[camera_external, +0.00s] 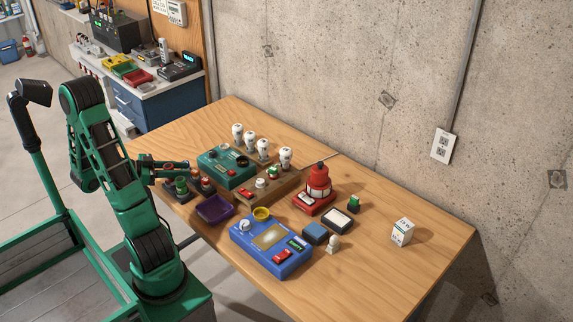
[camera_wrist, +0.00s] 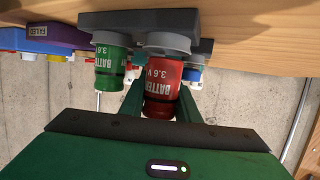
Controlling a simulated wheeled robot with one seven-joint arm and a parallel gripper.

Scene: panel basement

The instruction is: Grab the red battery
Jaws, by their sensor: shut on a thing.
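The red battery (camera_wrist: 163,86) is a short cylinder marked "BATTERY 3.6 V" with a pale collar at one end. In the wrist view it lies between the two green fingers of my gripper (camera_wrist: 160,103), which is shut on it. Its collar end is at a dark grey holder (camera_wrist: 205,22); I cannot tell if it is still seated. A green battery (camera_wrist: 112,62) stands in the holder beside it. In the external view my gripper (camera_external: 181,168) reaches over the table's left edge at the battery holder (camera_external: 178,193), where the red battery is hard to make out.
A teal box (camera_external: 226,168) stands just right of my gripper, with several white bulbs behind it. A purple tray (camera_external: 214,209) and a blue panel box (camera_external: 271,242) are in front. A red lamp unit (camera_external: 318,185) stands farther right. The table's right end (camera_external: 425,260) is mostly clear.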

